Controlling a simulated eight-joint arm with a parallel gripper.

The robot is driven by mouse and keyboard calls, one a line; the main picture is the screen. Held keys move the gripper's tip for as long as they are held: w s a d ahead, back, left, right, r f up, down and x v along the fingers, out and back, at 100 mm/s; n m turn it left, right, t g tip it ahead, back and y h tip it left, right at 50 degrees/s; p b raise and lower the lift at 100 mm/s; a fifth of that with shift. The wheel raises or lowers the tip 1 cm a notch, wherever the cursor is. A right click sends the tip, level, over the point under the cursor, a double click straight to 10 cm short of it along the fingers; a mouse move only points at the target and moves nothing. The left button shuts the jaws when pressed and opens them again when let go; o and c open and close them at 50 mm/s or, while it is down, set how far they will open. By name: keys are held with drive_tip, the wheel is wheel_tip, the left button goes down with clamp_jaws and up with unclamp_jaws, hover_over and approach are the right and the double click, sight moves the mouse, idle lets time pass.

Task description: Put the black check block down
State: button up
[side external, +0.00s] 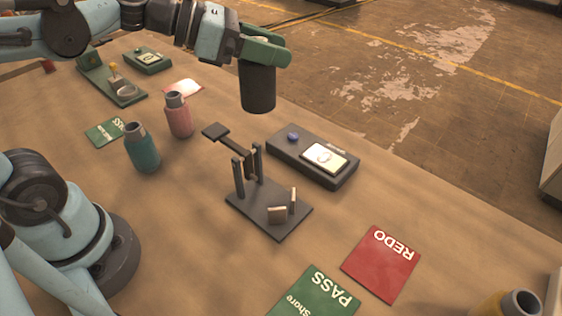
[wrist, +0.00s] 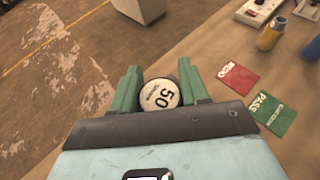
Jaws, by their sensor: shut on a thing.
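The black check block (side external: 258,88) is a dark upright cylinder held in the air above the far edge of the table in the side external view. My gripper (side external: 264,52) is shut on its upper part with green fingers. In the wrist view the block (wrist: 160,95) sits between the two fingers of my gripper (wrist: 158,92), its pale round face marked "50" turned to the camera. The block is clear of the table and touches nothing else that I can see.
A dark stand with posts (side external: 270,212) and a device with a lit display (side external: 313,158) are mid-table. Nearby are pink (side external: 179,118) and teal (side external: 142,150) bottles, a red REDO mat (side external: 381,263) and a green PASS mat (side external: 315,294). Bare tabletop lies left of the stand.

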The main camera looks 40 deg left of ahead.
drive_tip(key=s+d+f+m+g+h, duration=0.2)
drive_tip(key=s+d+f+m+g, duration=0.1)
drive_tip(key=s+d+m+g, duration=0.45)
drive_tip(key=s+d+f+m+g+h, duration=0.3)
drive_tip(key=s+d+m+g, duration=0.15)
drive_tip(key=s+d, duration=0.55)
drive_tip(key=s+f+m+g+y, duration=0.2)
drive_tip(key=s+m+g, duration=0.35)
drive_tip(key=s, duration=0.45)
drive_tip(key=w+a+f, duration=0.2)
drive_tip(key=w+f, duration=0.8)
drive_tip(key=w, duration=0.1)
drive_tip(key=shift+w+f+n, duration=0.2)
drive_tip(key=shift+f+n, duration=0.2)
drive_tip(key=shift+n, duration=0.05)
drive_tip(key=shift+g, duration=0.25)
drive_tip(key=o, duration=1.3)
drive_tip(key=shift+f, duration=0.1)
drive_tip(key=shift+c, duration=0.2)
